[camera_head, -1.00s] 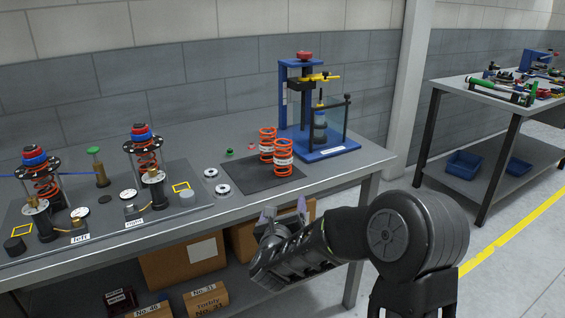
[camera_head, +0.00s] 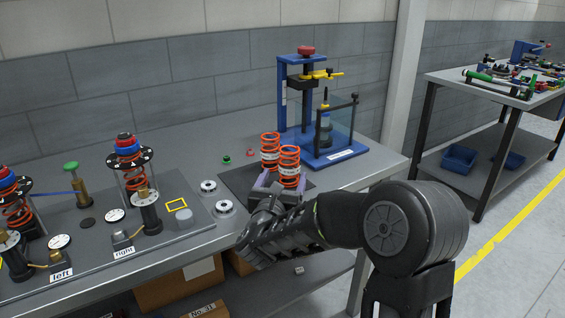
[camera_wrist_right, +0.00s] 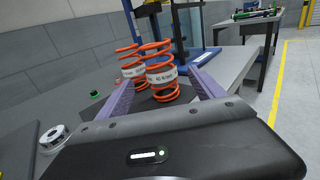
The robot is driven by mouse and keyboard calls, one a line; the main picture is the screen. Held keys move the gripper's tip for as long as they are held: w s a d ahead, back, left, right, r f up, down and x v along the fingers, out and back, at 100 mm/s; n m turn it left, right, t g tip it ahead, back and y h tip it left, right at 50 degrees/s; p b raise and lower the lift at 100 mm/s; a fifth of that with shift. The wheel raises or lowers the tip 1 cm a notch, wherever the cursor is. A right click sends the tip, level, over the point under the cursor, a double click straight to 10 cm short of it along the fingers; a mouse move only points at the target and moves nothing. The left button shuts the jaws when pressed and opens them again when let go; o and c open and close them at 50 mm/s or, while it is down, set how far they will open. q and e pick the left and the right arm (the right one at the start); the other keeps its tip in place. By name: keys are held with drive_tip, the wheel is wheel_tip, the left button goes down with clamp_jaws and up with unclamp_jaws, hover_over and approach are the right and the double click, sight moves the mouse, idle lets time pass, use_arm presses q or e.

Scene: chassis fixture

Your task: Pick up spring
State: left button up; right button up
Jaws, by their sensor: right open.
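Two orange coil springs with white label bands stand upright side by side on a dark mat (camera_head: 238,181) on the workbench. The nearer spring (camera_head: 289,165) is at the right and the farther spring (camera_head: 270,147) is behind it to the left. In the right wrist view the nearer spring (camera_wrist_right: 160,72) and farther spring (camera_wrist_right: 130,66) stand ahead, between the line of the purple fingers. My right gripper (camera_head: 280,184) is open and empty just in front of the nearer spring. I cannot tell whether a finger touches it. My left gripper is not in view.
A blue press (camera_head: 308,110) with a clear guard stands behind the springs. Silver round parts (camera_head: 225,207) lie left of the mat. A fixture plate (camera_head: 180,240) with two spring assemblies fills the left of the bench. Small green and red parts lie behind the mat.

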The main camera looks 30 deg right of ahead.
sight(287, 168)
drive_tip(key=shift+s+r, duration=0.1)
drive_tip(key=shift+s, duration=0.1)
drive_tip(key=shift+x, duration=1.4)
drive_tip(key=shift+p, duration=0.3)
drive_tip(key=p+x, duration=0.1)
drive_tip(key=x, duration=0.3)
drive_tip(key=shift+w, duration=0.1)
drive_tip(key=shift+w+d+p, duration=0.3)
drive_tip(key=shift+w+d, duration=0.05)
drive_tip(key=shift+w, duration=0.05)
drive_tip(key=shift+c, duration=0.4)
clamp_jaws()
